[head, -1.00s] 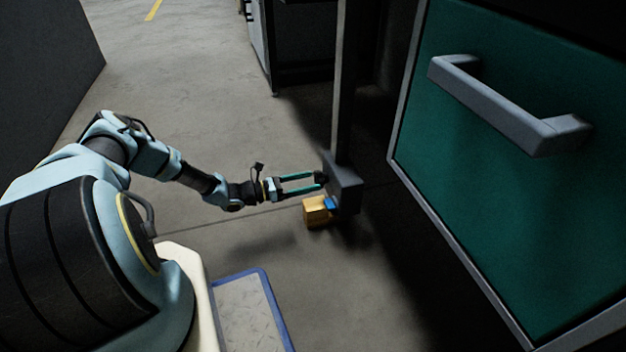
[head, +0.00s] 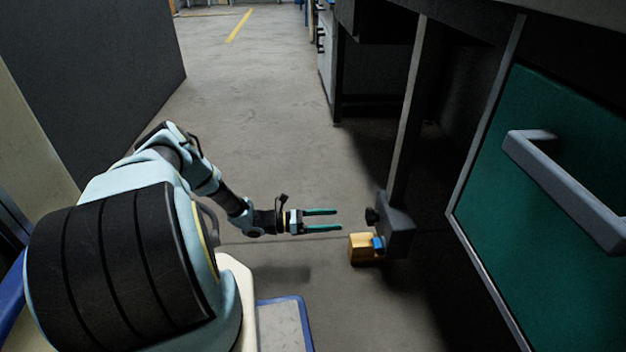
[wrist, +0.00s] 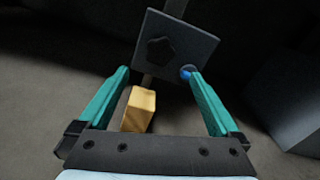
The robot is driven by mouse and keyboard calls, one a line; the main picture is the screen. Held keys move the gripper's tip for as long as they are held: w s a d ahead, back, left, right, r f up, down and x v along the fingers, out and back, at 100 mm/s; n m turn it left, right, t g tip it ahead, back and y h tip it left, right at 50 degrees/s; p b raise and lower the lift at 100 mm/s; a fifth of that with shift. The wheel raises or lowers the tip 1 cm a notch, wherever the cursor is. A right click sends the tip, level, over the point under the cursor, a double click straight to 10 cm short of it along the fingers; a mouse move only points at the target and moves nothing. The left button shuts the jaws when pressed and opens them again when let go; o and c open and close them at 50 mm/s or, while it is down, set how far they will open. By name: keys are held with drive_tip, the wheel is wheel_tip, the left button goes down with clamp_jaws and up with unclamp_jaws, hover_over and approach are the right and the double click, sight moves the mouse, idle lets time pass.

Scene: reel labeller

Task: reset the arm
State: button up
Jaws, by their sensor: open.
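My gripper (head: 338,220) is at the end of my outstretched arm, with its two green fingers apart and nothing between them. In the head view it is left of a dark grey box (head: 402,236) on a post, with a gap between the fingertips and the box. In the wrist view the fingers (wrist: 160,85) stand wide, and the box (wrist: 196,52) with a dark knob (wrist: 160,51) is ahead of them.
A yellow block (head: 361,248) and a blue part (head: 378,243) sit low at the box. A green drawer front with a grey handle (head: 565,185) is at the right. A dark panel (head: 95,70) is at the left. Open floor (head: 260,110) lies between.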

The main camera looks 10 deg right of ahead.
drive_tip(key=s+a+r+m+t+y+p, duration=0.1)
drive_tip(key=s+a+r+m+y, duration=0.3)
drive_tip(key=a+r+m+y, duration=0.55)
drive_tip(key=s+a+r+m+t+y, duration=0.2)
drive_tip(key=s+a+r+m, duration=0.4)
drive_tip(key=r, duration=0.9)
drive_tip(key=s+a+r+m+t+y+p, duration=0.1)
drive_tip(key=s+a+r+m+y, duration=0.2)
drive_tip(key=a+r+m+y, duration=0.55)
wheel_tip(320, 180, up, 40)
drive_tip(key=a+n+h+p, duration=0.1)
drive_tip(key=n+h+p, duration=0.1)
drive_tip(key=p, duration=3.5)
drive_tip(key=shift+w+r+n, duration=0.15)
drive_tip(key=shift+w+n, duration=0.2)
drive_tip(key=shift+n, duration=0.15)
